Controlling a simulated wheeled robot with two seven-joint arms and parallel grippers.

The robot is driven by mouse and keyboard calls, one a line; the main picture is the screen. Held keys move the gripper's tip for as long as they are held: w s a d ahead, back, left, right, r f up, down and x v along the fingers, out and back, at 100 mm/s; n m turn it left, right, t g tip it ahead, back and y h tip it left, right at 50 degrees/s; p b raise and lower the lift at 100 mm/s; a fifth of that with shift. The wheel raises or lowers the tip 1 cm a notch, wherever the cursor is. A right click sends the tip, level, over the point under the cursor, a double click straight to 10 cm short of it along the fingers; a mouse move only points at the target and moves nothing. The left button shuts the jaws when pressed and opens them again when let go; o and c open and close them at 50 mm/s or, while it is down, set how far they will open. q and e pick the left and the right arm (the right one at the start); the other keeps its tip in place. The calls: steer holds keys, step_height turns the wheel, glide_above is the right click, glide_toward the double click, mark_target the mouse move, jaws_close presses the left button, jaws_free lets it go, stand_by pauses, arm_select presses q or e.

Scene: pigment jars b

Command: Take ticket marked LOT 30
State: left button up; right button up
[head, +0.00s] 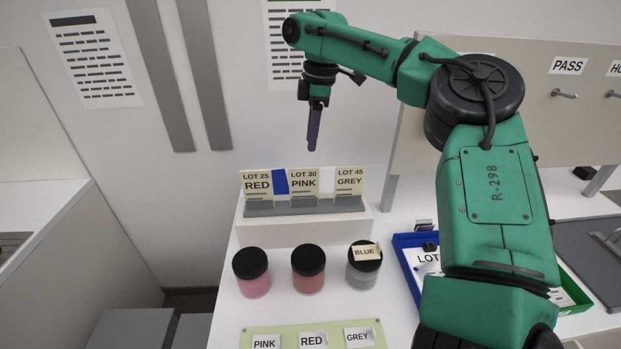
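The ticket marked LOT 30 PINK (304,183) stands upright in the grey holder (262,211), in the middle of the row. To its left is the LOT 25 RED ticket (257,186), to its right the LOT 45 GREY ticket (348,182). My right gripper (313,144) hangs fingers down, appearing just above the LOT 30 ticket and apart from it. Its fingers are seen edge-on, so their gap does not show. My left gripper is not in view.
The holder stands on a white block (300,232). In front are a pink jar (254,284), a red jar (308,281) and a grey jar (363,278) tagged BLUE. A green label mat (262,327) lies nearest. A blue tray (403,240) is at right, partly behind my arm.

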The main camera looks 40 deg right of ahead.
glide_above(304, 188)
step_height(304, 188, down, 6)
steer(key=r, duration=0.1)
step_height(304, 188, down, 7)
steer(key=p, duration=0.3)
steer(key=shift+w+f, duration=0.1)
steer(key=shift+w, duration=0.05)
steer(key=shift+a+f, duration=0.15)
steer(key=shift+f, duration=0.1)
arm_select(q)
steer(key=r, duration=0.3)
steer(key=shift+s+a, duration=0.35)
arm_select(e)
jaws_close()
